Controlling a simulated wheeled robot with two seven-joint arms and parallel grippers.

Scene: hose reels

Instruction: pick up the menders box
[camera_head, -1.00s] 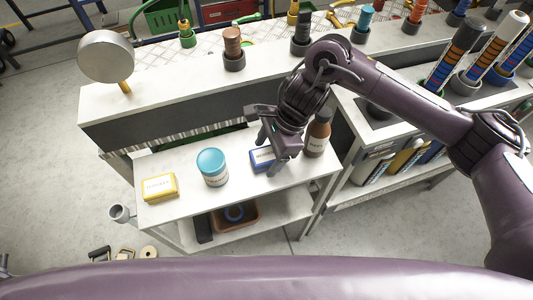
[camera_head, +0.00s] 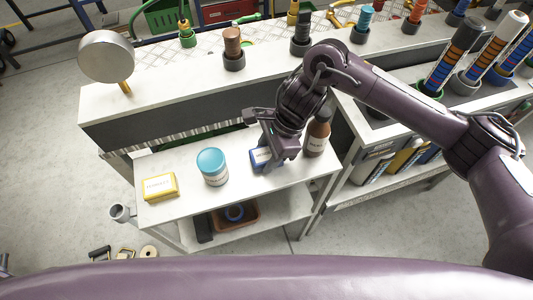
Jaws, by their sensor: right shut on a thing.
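A small blue box (camera_head: 254,164) with a white label stands on the white upper shelf, partly hidden by my right gripper; its lettering is too small to read surely. My right gripper (camera_head: 268,157) comes down over it and is shut on it. A yellow box (camera_head: 159,187) with a pale label lies on the same shelf at the left. I cannot tell from lettering which box says menders. My left gripper is not in view.
A teal-lidded white jar (camera_head: 213,168) stands left of the blue box. A brown bottle (camera_head: 317,134) stands close on its right. The raised white counter (camera_head: 185,90) runs behind. A brown bin (camera_head: 235,214) sits on the lower shelf.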

